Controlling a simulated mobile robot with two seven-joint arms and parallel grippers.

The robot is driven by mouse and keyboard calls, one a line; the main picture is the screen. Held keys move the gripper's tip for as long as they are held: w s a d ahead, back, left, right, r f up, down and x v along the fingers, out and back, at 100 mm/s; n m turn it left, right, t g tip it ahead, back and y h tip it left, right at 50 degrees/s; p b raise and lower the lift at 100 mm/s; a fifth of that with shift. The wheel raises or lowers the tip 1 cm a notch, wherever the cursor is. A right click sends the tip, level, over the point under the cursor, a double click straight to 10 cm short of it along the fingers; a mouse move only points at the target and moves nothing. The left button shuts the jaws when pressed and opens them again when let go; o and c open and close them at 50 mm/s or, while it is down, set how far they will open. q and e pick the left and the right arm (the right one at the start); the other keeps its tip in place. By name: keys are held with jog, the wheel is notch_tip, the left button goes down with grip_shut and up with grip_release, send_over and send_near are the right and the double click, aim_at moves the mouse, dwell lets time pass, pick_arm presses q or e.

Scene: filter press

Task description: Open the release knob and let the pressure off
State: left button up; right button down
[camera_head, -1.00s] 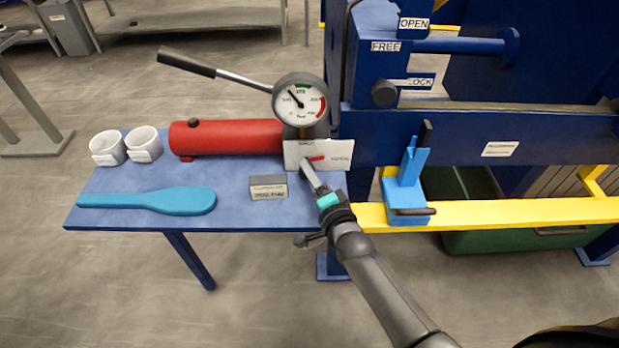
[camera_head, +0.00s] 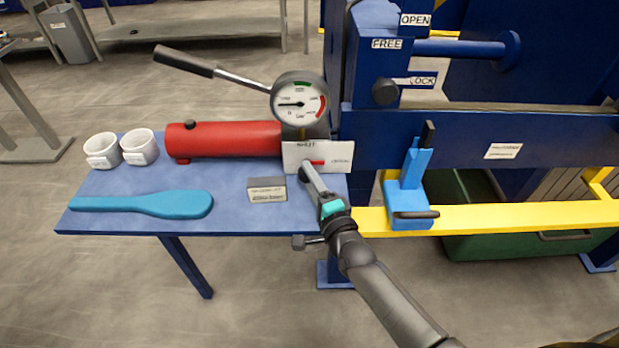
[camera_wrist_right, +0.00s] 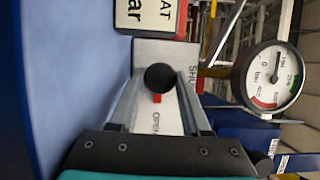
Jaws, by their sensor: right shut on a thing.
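The release knob (camera_wrist_right: 161,78) is black and round in the right wrist view, between the fingers of my right gripper (camera_wrist_right: 160,85). In the head view the shut gripper (camera_head: 307,168) covers the knob. Behind it is a white plate (camera_head: 333,150) marked SHUT at the top and OPEN at the right. A red pointer (camera_head: 315,162) lies nearly level, toward OPEN. The round pressure gauge (camera_head: 299,100) stands above; its needle points left, near the low end of the scale. It also shows in the right wrist view (camera_wrist_right: 270,76). My left gripper is out of view.
A red cylinder (camera_head: 235,138) with a long pump lever (camera_head: 184,61) lies on the blue table (camera_head: 240,222). Two white cups (camera_head: 140,148), a teal paddle (camera_head: 165,204) and a grey labelled block (camera_head: 267,190) are there too. The blue press frame (camera_head: 470,140) stands at right.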

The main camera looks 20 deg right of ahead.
jog(key=c, duration=0.7)
grip_release()
jog(key=shift+w, duration=0.1)
jog(key=shift+s, duration=0.65)
jog(key=s, duration=0.4)
jog(key=s+d+p, duration=0.1)
jog(key=s, duration=0.9)
jog(key=shift+d+p, duration=0.35)
jog(key=shift+a, duration=0.1)
